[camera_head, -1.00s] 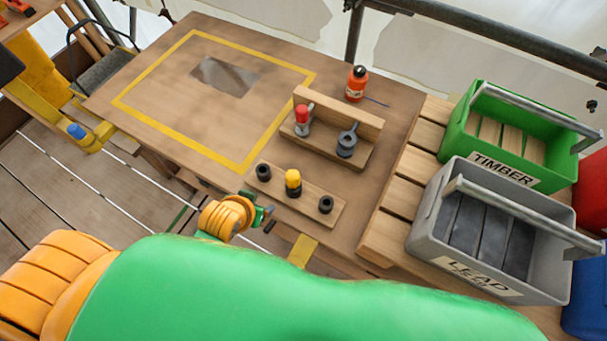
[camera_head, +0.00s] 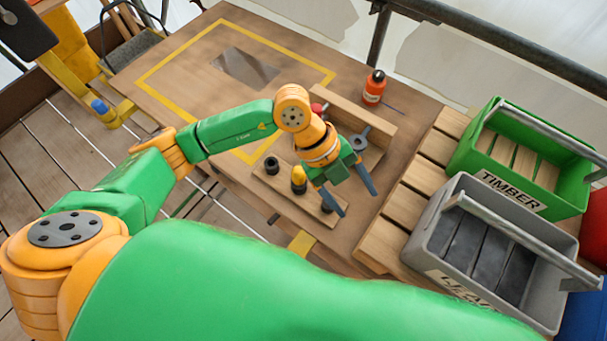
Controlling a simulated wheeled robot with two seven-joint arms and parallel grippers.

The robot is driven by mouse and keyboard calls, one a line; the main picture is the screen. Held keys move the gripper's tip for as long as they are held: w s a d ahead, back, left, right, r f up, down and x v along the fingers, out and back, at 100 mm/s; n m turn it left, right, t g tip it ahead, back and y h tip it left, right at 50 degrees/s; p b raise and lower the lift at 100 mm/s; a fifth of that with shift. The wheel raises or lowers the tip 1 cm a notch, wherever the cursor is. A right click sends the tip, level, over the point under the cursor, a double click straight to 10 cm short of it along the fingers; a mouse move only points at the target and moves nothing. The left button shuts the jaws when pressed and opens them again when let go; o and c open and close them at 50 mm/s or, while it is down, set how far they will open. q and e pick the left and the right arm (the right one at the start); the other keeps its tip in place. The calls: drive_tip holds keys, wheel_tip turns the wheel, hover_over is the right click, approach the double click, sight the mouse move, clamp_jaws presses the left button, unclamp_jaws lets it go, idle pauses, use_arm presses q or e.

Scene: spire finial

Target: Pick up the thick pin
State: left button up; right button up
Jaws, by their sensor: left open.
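A pin with a yellow top (camera_head: 299,174) stands upright in the middle of a low wooden block (camera_head: 285,188) with black sockets. Behind it, a wooden rack (camera_head: 345,105) holds a red-topped piece (camera_head: 317,108), mostly hidden by my arm, and a dark grey piece (camera_head: 359,143). I cannot tell for sure which of these is the thick pin. My left gripper (camera_head: 357,203) is open and empty, fingers apart and pointing down, above and right of the yellow-topped pin near the block's right end. My right gripper is not in view.
A black socket (camera_head: 272,165) shows at the block's left end. An orange bottle (camera_head: 374,87) stands behind the rack. A green TIMBER crate (camera_head: 470,155) and a grey LEAD crate (camera_head: 420,225) stand right.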

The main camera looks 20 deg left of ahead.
sight(299, 172)
use_arm(q)
drive_tip(key=w+a+n+y, duration=0.1)
drive_tip(key=a+y, duration=0.1)
drive_tip(key=a, duration=0.2)
drive_tip(key=w+a+f+n+t+y, duration=0.1)
drive_tip(key=w+a+y, duration=0.1)
drive_tip(key=a, duration=0.2)
drive_tip(key=w+a+f+n+t+y, duration=0.1)
drive_tip(key=w+a+y, duration=0.1)
drive_tip(key=a+y, duration=0.1)
drive_tip(key=shift+a+f, duration=0.1)
drive_tip(key=shift+a, duration=0.8)
drive_tip(key=f, duration=0.2)
drive_tip(key=f+p, duration=0.1)
drive_tip(key=f, duration=0.1)
drive_tip(key=f+p, duration=0.1)
drive_tip(key=f, duration=0.1)
drive_tip(key=shift+w+d+f, duration=0.25)
drive_tip(key=shift+f, duration=0.2)
clamp_jaws()
drive_tip(key=shift+r, duration=0.1)
